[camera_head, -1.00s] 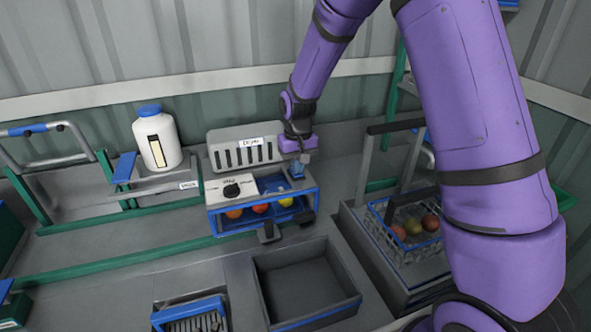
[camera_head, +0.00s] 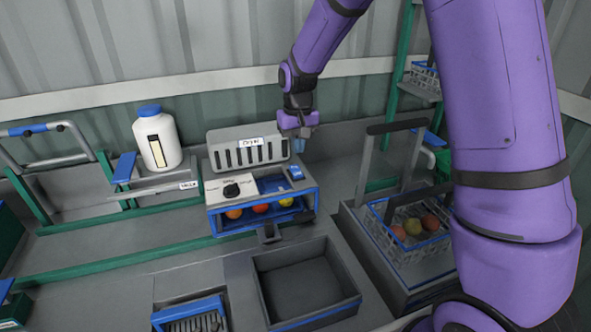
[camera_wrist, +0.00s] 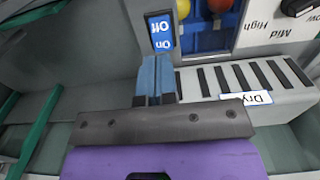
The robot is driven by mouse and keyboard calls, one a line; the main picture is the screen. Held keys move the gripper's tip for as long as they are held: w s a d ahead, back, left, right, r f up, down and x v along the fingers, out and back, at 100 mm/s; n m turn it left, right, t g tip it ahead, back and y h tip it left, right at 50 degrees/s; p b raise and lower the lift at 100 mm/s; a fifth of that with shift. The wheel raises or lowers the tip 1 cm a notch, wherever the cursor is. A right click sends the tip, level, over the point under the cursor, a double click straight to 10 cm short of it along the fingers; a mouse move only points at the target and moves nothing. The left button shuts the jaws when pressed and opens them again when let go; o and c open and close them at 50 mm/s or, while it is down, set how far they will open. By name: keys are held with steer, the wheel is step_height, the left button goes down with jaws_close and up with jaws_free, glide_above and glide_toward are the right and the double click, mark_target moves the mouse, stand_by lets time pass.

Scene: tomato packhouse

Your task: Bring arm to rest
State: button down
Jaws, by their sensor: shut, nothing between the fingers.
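My gripper (camera_head: 299,147) is raised above and behind the right end of the dryer (camera_head: 260,223), apart from it. Its blue fingers (camera_wrist: 155,80) are together with nothing between them in the wrist view. The dryer has a blue frame, a dial (camera_head: 231,190) on a white panel, and a slotted back labelled "Dryer". Several red, orange and yellow tomatoes (camera_head: 260,208) sit inside it. A blue rocker switch marked On and Off (camera_head: 295,172) is on its top right; it also shows just beyond my fingertips in the wrist view (camera_wrist: 161,33).
A white jug with a blue cap (camera_head: 157,140) stands on a stand at the left. A wire basket of tomatoes (camera_head: 398,246) sits at the right below a dark upright frame. An empty grey bin (camera_head: 305,284) is in front. The space above the bench around my gripper is clear.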

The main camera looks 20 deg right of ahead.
stand_by(0.4)
steer(key=s+d+r+t, duration=0.2)
steer(key=s+d+r, duration=0.2)
steer(key=s+r, duration=1.1)
steer(key=s+d+r+t, duration=0.1)
steer(key=s+r, duration=0.1)
steer(key=s, duration=0.7)
steer(key=s+d+r+t, duration=0.2)
steer(key=s, duration=0.7)
steer(key=shift+r, duration=0.4)
